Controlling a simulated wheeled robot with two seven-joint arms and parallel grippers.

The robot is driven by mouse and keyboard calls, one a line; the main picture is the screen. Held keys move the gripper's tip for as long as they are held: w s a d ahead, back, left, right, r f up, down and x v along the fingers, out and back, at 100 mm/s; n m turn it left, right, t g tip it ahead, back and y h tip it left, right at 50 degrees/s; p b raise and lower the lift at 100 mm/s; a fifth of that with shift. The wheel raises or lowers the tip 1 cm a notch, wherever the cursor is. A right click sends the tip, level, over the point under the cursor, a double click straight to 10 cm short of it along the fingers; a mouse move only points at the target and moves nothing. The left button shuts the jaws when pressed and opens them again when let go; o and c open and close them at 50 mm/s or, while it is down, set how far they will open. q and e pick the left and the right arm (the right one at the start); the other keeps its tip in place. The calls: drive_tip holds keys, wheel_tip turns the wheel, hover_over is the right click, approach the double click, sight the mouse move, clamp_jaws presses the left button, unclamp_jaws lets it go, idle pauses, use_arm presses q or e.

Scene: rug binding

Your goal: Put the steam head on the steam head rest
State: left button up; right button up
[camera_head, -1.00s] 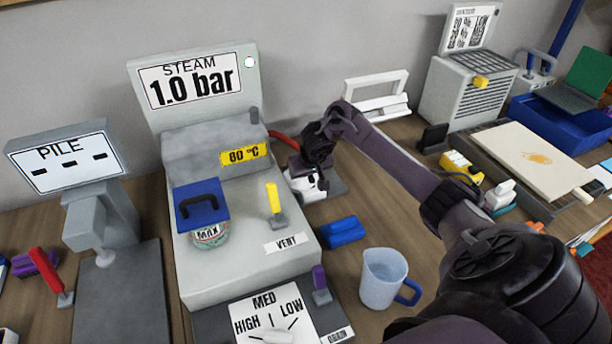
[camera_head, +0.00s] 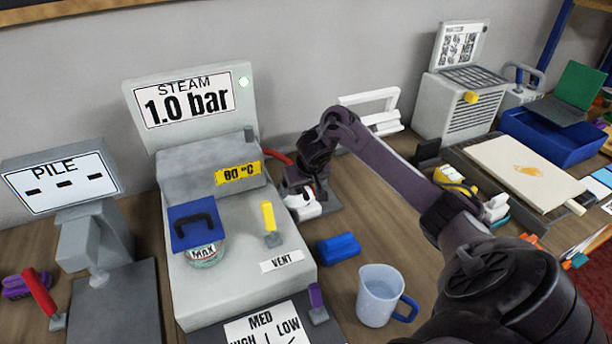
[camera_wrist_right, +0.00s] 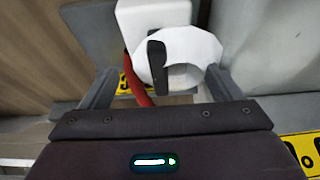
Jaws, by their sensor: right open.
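The white steam head (camera_head: 303,207) is low beside the right side of the steam machine, partly hidden by my right gripper (camera_head: 303,188). In the right wrist view the steam head (camera_wrist_right: 190,50) shows white with a black piece and a red hose (camera_wrist_right: 138,88). There my right gripper (camera_wrist_right: 156,86) is open, its fingers on either side of the steam head's near end. I cannot tell whether they touch it. A grey plate (camera_head: 331,201), possibly the rest, shows beside the steam head. Its contact with the head is hidden. My left gripper is not in view.
The steam machine (camera_head: 300,238) with its 1.0 bar sign stands to the left. A blue block (camera_head: 338,248) and a measuring jug (camera_head: 378,290) stand in front. A white frame (camera_head: 382,115) stands behind my arm. Some bare wooden table shows around the jug.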

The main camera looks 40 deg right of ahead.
drive_tip(key=p+v, duration=0.3)
drive_tip(key=v, duration=0.4)
drive_tip(key=shift+d+r, duration=0.1)
drive_tip(key=shift+r, duration=0.15)
drive_tip(key=shift+s+r+p, duration=0.3)
drive_tip(key=shift+r+p, duration=0.05)
drive_tip(key=shift+r, duration=0.05)
